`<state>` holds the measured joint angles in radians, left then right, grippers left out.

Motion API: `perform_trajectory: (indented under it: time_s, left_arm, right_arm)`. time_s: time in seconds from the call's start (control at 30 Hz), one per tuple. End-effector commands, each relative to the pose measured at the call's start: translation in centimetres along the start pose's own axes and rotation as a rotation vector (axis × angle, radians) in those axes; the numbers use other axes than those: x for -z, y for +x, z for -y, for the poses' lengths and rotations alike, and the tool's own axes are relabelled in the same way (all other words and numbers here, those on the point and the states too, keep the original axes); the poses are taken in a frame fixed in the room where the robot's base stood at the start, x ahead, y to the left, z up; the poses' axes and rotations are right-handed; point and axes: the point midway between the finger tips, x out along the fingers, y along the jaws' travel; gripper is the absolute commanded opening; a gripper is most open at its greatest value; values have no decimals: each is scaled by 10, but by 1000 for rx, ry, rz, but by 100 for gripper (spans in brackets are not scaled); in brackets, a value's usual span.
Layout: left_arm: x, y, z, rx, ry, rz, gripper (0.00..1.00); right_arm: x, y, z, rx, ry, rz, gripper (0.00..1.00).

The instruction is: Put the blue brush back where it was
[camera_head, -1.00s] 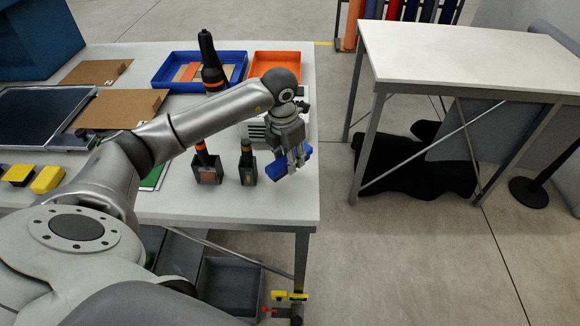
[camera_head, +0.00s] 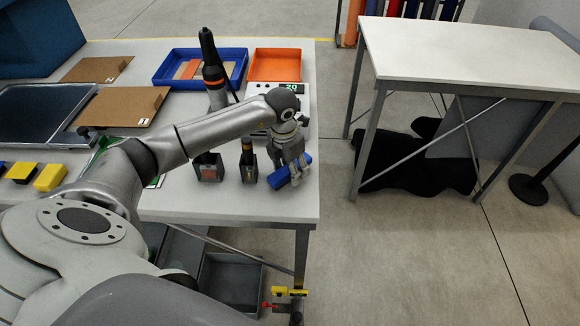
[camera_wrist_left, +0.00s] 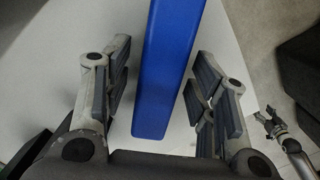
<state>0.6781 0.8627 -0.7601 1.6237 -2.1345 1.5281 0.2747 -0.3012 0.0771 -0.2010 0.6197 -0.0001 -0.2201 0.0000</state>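The blue brush (camera_head: 290,171) is at the right edge of the white workbench, to the right of a small dark holder. I cannot tell whether it touches the bench top. Only a smooth blue part shows; bristles are not seen. My left gripper (camera_head: 290,157) is over it, pointing down. In the left wrist view the blue brush (camera_wrist_left: 164,70) runs lengthwise between the fingers of my left gripper (camera_wrist_left: 160,80), with narrow gaps on both sides, so the gripper looks open around it.
Two small dark holders (camera_head: 208,171) (camera_head: 249,171) stand left of the brush. Behind are a device with a lit display (camera_head: 291,89), an orange tray (camera_head: 275,54), a blue tray (camera_head: 170,56) and a tall black tool (camera_head: 212,60). The bench's front right corner is clear. A second table (camera_head: 470,55) stands right.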

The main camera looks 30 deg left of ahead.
Motion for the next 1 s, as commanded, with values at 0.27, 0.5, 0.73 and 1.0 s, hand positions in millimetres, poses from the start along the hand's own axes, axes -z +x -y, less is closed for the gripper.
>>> perform_trajectory:
  time_s: [0.27, 0.5, 0.73, 1.0]
  left_arm:
    - [0, -2, 0, 0, 0, 0, 53]
    - [-1, -31, -1, -2, 1, 6, 53]
    - [-2, -82, -1, -2, 1, 7, 53]
    - [-1, -118, 0, 0, 0, 2, 53]
  right_arm:
    - [1, -2, -1, -1, 0, -1, 57]
    - [0, 10, -3, -3, -1, -2, 57]
    - [-1, 25, -4, -5, -1, -2, 57]
    - [-2, 32, -4, -5, 0, -1, 57]
